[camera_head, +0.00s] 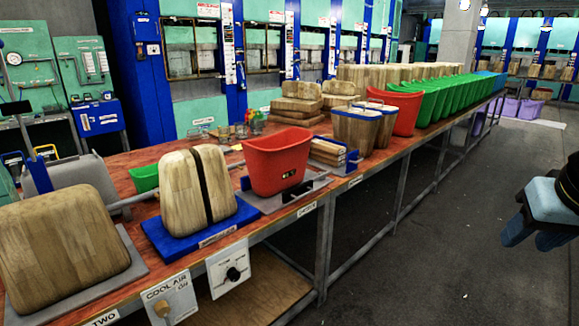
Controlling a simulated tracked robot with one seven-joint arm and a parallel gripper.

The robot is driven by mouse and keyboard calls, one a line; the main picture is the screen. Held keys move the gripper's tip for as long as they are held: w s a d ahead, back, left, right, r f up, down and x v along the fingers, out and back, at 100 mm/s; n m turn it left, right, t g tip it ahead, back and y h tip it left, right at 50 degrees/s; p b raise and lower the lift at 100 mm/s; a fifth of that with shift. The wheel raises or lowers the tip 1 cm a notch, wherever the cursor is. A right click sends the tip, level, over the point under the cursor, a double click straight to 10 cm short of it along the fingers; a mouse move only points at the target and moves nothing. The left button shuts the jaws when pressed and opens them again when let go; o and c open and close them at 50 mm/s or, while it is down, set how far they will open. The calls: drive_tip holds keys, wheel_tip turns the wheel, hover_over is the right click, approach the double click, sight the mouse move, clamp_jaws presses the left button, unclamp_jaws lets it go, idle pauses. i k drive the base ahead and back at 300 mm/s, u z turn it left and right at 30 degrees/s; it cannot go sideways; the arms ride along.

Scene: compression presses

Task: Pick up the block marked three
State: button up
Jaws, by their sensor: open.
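A large wooden block (60,248) sits at the near left on a grey plate, above a "TWO" label on the table edge. To its right, a split wooden block (180,195) stands upright on a blue base (202,232). The small label on that base is too small to read, and I cannot make out a "three" marking on any block. My gripper (532,238) is at the right edge of the view, partly cut off. It is open, with nothing seen between its fingers, over the floor and well away from the blocks.
A red bin (279,160) stands right of the split block. Wooden-sided bins, another red bin (394,110) and a row of green bins (437,100) follow along the table. Control boxes (229,268) hang from its front edge. The grey floor (440,240) right of the table is clear.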

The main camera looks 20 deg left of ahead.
sight(357, 128)
drive_tip(key=z, duration=0.5)
drive_tip(key=k, duration=1.2)
drive_tip(key=z, duration=0.5)
drive_tip(key=i, duration=2.55)
drive_tip(key=u, duration=0.3)
drive_tip(key=i, duration=1.1)
drive_tip(key=u, duration=0.6)
drive_tip(key=i, duration=1.15)
drive_tip(key=u, duration=0.7)
